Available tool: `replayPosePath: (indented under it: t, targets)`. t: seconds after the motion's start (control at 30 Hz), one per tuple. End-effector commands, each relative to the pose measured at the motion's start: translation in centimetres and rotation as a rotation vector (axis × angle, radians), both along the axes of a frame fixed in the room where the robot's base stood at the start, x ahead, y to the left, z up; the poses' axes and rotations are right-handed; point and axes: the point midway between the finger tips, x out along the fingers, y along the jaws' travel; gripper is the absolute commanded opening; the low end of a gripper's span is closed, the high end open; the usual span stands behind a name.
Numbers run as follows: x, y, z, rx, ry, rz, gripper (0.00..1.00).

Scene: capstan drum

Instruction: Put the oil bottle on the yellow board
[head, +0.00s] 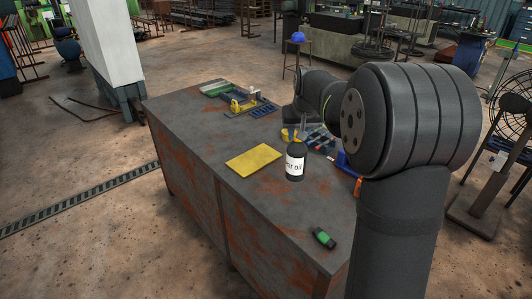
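The oil bottle (295,164) is black with a white label and stands upright on the rusty grey workbench (215,140), just right of the yellow board (253,159). The bottle is apart from the board, which lies flat with its top bare. My arm comes in from the right, and its dark wrist is above and behind the bottle. My gripper (302,125) is small and dark near the bottle's top. I cannot tell whether its fingers are open, or whether they touch the bottle.
A yellow and blue tool (245,104) and a pale green-edged item (215,88) lie at the bench's far end. Several tools lie behind the bottle, partly hidden by my arm. A small green and black object (324,238) lies near the front corner. The bench's left side is clear.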

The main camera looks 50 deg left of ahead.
Motion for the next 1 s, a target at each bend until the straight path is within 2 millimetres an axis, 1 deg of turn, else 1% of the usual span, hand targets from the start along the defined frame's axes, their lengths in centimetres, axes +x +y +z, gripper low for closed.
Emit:
replayPosePath:
  t: [0.17,0.4,0.5,0.63,0.8,0.93,1.0]
  targets:
    - [1.3,3.6,0.6,0.002,-0.001,0.050,0.00]
    - [3.0,9.3,1.3,0.003,-0.003,0.141,0.00]
    - [3.4,11.1,1.5,0.005,-0.004,0.175,0.00]
    - [3.7,12.8,1.6,0.006,-0.005,0.209,0.00]
    - [3.7,13.9,1.5,0.005,-0.005,0.229,0.00]
    - [3.1,14.9,0.8,0.004,-0.005,0.233,0.00]
    - [2.5,15.8,0.2,0.004,-0.003,0.234,0.00]
